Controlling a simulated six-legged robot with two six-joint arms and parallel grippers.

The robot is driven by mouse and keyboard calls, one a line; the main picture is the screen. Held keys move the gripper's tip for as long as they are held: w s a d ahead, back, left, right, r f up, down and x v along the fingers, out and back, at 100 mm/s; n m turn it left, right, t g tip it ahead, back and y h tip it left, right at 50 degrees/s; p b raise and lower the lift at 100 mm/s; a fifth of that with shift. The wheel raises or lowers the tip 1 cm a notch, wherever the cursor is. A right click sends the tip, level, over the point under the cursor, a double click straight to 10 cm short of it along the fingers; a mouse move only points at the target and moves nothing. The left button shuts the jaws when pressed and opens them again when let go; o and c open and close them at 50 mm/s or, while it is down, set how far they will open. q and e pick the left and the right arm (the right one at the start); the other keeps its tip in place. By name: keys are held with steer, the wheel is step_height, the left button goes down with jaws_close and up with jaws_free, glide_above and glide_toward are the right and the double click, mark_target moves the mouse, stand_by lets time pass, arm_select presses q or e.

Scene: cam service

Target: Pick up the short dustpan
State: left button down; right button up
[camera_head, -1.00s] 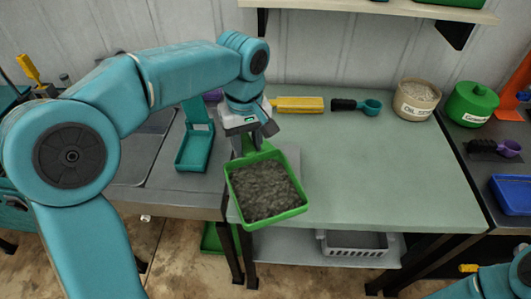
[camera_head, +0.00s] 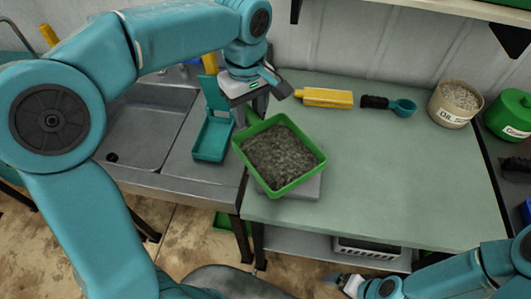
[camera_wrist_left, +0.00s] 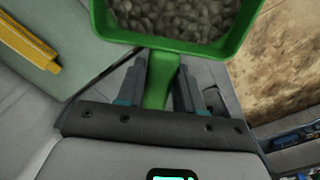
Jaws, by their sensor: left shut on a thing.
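The short green dustpan (camera_head: 322,160) is full of grey granules (camera_head: 278,158). My left gripper (camera_head: 258,103) is shut on its handle. In the left wrist view, the green handle (camera_wrist_left: 160,82) lies between the two fingers of my left gripper (camera_wrist_left: 162,76), and the pan with its granules is beyond them. The pan is roughly level over the left front of the green-grey table, above a flat grey plate (camera_head: 300,190) that it partly hides. I cannot tell whether it touches the plate. My right gripper (camera_head: 343,283) is low in front of the table, and its fingers are too small to read.
A teal pan (camera_head: 212,142) stands left, beside the sink (camera_head: 150,125). The table's middle and right (camera_head: 400,180) are clear.

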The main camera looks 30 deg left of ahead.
arm_select(q)
steer(key=shift+s+d+f+p, duration=0.1)
steer(key=shift+s+f+p, duration=0.05)
steer(key=shift+f, duration=3.8)
steer(key=shift+s+f+p, duration=0.1)
steer(key=shift+f+p, duration=0.05)
steer(key=shift+f, duration=3.8)
